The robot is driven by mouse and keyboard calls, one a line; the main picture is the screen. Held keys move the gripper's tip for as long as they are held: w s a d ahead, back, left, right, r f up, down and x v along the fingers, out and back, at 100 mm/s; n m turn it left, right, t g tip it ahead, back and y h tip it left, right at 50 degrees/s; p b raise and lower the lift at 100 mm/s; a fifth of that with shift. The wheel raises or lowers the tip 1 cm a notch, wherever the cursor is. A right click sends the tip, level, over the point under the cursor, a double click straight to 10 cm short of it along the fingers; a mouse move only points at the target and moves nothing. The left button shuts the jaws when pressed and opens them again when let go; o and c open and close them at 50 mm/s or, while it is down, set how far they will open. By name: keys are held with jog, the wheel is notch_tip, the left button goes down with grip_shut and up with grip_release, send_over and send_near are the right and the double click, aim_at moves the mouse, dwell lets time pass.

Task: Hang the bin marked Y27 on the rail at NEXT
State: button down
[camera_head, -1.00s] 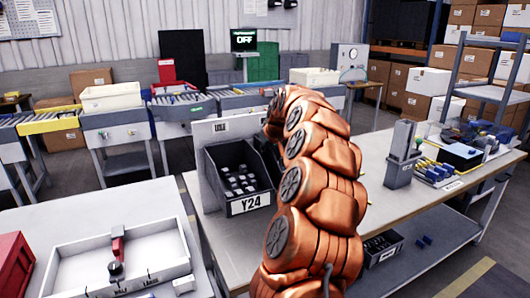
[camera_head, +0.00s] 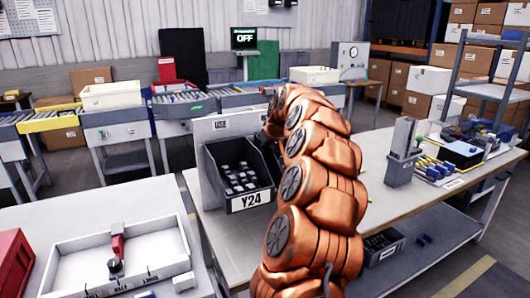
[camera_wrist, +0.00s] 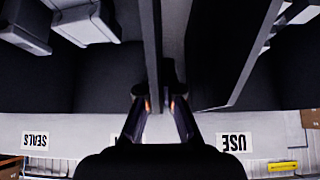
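A black bin marked Y24 (camera_head: 249,201) hangs at the grey rail panel (camera_head: 222,128), under a sign that looks like USE, with several small pale parts inside. Part of a second dark bin shows to its right, mostly hidden behind my arm; its label is hidden. I read no Y27 or NEXT mark. In the wrist view, the signs SEALS (camera_wrist: 35,142) and USE (camera_wrist: 234,142) appear upside down. There my gripper (camera_wrist: 158,101) is between dark bins, its fingers close to a thin upright wall (camera_wrist: 151,45). I cannot tell whether they grip it.
A dark bin (camera_head: 383,244) with an unreadable label sits on the lower shelf of the workbench (camera_head: 370,195). A grey upright device (camera_head: 402,150) stands on the bench to the right. A white tray (camera_head: 120,260) lies on the left table. Bare benchtop shows right of my arm.

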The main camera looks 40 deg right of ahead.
jog(key=c, duration=1.2)
grip_release()
jog(key=shift+c, duration=0.2)
jog(key=v, duration=1.2)
jog(key=shift+a+r, duration=0.1)
jog(key=shift+r, duration=0.05)
jog(key=p+v, duration=0.1)
jog(key=v, duration=0.4)
jog(key=shift+r, duration=0.4)
